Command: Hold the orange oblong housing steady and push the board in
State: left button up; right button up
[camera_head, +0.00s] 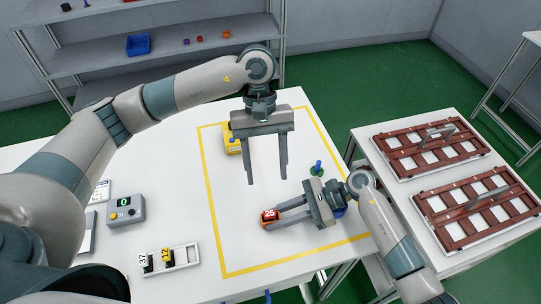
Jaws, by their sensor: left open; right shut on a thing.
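The orange housing (269,216) lies inside the yellow-outlined area of the white table, with a "26" label on its top. My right gripper (284,217) is shut on it from the right side. Part of the housing is hidden by the fingers. My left gripper (266,176) hangs open and empty above the table, fingers pointing down, above and apart from the housing. Two small boards, one black labelled 37 (147,262) and one yellow labelled 12 (165,257), stand in a white rack (187,257) at the lower left. I cannot tell whether a board is in the housing.
A yellow box (232,143) sits behind my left gripper. A grey box with a green display (126,211) is at the left. Brown frames (428,170) lie on a right-hand table. The middle of the outlined area is clear.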

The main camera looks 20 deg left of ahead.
jog(key=o, duration=1)
jog(key=shift+d, duration=0.1)
jog(key=v, duration=1.2)
